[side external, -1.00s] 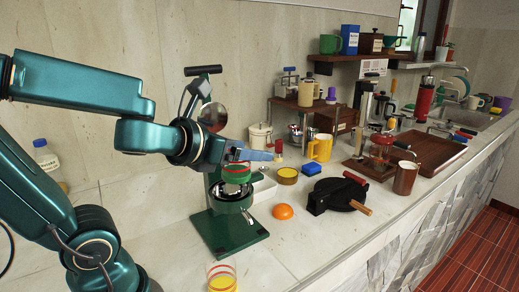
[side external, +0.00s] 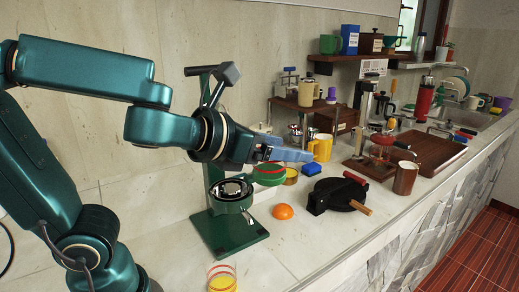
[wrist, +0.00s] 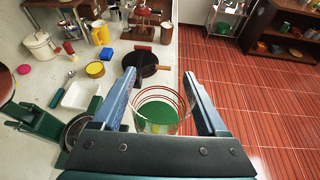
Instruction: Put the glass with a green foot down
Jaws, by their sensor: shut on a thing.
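My gripper (side external: 290,156) is shut on the glass with a green foot (side external: 269,175). The glass is clear with red rings near its rim. It hangs in the air to the right of the green juice press (side external: 238,232), apart from the counter. In the wrist view the glass (wrist: 160,112) sits between the two fingers, and I look down through its mouth onto the green foot. Its exact tilt is hard to tell. A second glass (side external: 222,280), with red rings and a yellow bottom, stands on the counter at the lower edge.
An orange half (side external: 283,212) and a black waffle iron (side external: 338,196) lie on the counter right of the press. A blue block (side external: 312,168) and yellow mug (side external: 320,148) are behind. The front counter (side external: 300,250) is bare.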

